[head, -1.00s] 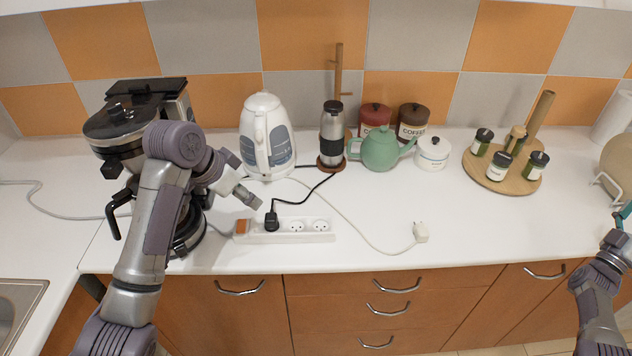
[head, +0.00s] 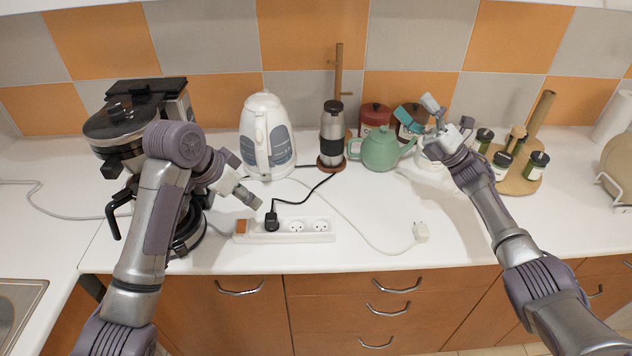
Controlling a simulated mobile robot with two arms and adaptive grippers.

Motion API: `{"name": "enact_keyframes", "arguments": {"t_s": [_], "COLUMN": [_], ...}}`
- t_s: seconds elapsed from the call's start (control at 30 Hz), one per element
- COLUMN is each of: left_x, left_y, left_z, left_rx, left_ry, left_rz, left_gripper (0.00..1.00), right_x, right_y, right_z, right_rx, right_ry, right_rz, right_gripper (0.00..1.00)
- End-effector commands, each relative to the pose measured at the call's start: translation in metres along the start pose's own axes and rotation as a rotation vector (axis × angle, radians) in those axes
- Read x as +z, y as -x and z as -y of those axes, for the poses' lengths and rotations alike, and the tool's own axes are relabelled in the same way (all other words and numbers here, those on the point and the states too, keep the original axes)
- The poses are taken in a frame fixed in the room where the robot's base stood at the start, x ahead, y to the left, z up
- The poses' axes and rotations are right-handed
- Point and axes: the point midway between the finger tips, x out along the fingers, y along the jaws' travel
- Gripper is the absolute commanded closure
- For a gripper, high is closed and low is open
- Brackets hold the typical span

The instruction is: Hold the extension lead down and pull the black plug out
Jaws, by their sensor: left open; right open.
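The white extension lead (head: 284,238) lies flat near the counter's front edge, with an orange switch at its left end. The black plug (head: 271,222) sits in its left socket, and its black cord runs back toward the steel grinder. The two sockets to the right are empty. My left gripper (head: 253,201) is open just above and to the left of the plug, apart from it. My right gripper (head: 421,113) is open and raised in front of the canisters, to the right of the teapot. It looks empty.
A white plug (head: 420,232) lies loose to the right of the lead, its cable running back to the kettle (head: 266,137). The grinder (head: 332,135) and green teapot (head: 380,149) stand behind. A coffee maker (head: 137,130) is at left. The front right counter is clear.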

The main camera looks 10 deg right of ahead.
Motion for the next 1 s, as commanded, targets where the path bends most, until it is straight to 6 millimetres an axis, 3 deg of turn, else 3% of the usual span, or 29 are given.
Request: {"name": "enact_keyframes", "arguments": {"t_s": [0.03, 0.1, 0.3, 0.43, 0.53, 0.63, 0.8, 1.0], "left_x": [0.0, 0.0, 0.0, 0.0, 0.0, 0.0, 0.0, 0.0], "left_y": [0.0, 0.0, 0.0, 0.0, 0.0, 0.0, 0.0, 0.0], "left_z": [0.0, 0.0, 0.0, 0.0, 0.0, 0.0, 0.0, 0.0], "left_rx": [0.0, 0.0, 0.0, 0.0, 0.0, 0.0, 0.0, 0.0], "left_ry": [0.0, 0.0, 0.0, 0.0, 0.0, 0.0, 0.0, 0.0], "left_rz": [0.0, 0.0, 0.0, 0.0, 0.0, 0.0, 0.0, 0.0], "left_gripper": [0.58, 0.58, 0.58, 0.58, 0.58, 0.58, 0.58, 0.58], "right_x": [-0.021, -0.054, -0.159, -0.234, -0.276, -0.289, -0.27, -0.247], "right_y": [-0.023, -0.049, -0.102, -0.111, -0.097, -0.075, -0.046, -0.034], "right_z": [0.003, 0.008, 0.022, 0.034, 0.048, 0.063, 0.079, 0.085], "right_rx": [-0.004, -0.019, -0.082, -0.158, -0.253, -0.367, -0.555, -0.677], "right_ry": [0.004, 0.012, 0.074, 0.173, 0.294, 0.433, 0.652, 0.787], "right_rz": [-0.094, -0.234, -0.699, -1.102, -1.445, -1.743, -2.095, -2.263], "right_gripper": [0.08, 0.08, 0.08, 0.08, 0.08, 0.08, 0.08, 0.08]}}
